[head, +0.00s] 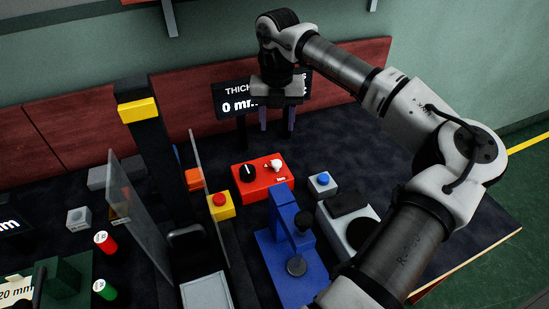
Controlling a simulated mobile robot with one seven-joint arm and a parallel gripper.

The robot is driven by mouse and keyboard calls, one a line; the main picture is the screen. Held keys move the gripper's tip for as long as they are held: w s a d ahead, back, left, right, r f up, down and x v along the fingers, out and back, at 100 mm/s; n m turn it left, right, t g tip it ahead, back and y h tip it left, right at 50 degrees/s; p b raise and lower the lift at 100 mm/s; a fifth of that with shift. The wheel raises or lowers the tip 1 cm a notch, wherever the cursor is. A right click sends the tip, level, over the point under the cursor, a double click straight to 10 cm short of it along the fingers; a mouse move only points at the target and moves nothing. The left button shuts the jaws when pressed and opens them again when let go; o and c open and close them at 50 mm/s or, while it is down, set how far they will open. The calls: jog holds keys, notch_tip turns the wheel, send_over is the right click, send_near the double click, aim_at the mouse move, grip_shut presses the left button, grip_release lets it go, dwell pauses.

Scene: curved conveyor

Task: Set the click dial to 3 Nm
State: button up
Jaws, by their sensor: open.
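A red box (263,181) sits on the dark bench near the middle of the head view. A black round dial (248,172) with a white mark is on its left top, and a small white lever-like knob (273,164) is on its right. The markings around the dial are too small to read. My gripper (276,120) hangs above and behind the red box, pointing down, in front of the display's right part. Its two fingers are apart with nothing seen between them. It is clear of the dial.
A display reading "THICK..." (231,101) stands behind the box. A yellow box with a red button (221,205) is left, near clear panels (209,190). A blue press (281,248) stands in front. A blue-button box (322,183) and a grey device (349,238) are right.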

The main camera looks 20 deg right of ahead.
aim_at(277, 162)
notch_tip(277, 162, down, 13)
jog(key=shift+r+p, duration=0.15)
jog(key=shift+p, duration=0.95)
jog(key=shift+c, duration=0.4)
jog(key=c, duration=0.9)
jog(key=m+b, duration=0.3)
jog(key=b, duration=0.1)
jog(key=shift+f, duration=0.2)
jog(key=m+b, duration=0.4)
jog(key=m, duration=0.1)
jog(key=shift+r, duration=0.2)
jog(key=shift+m, duration=0.3)
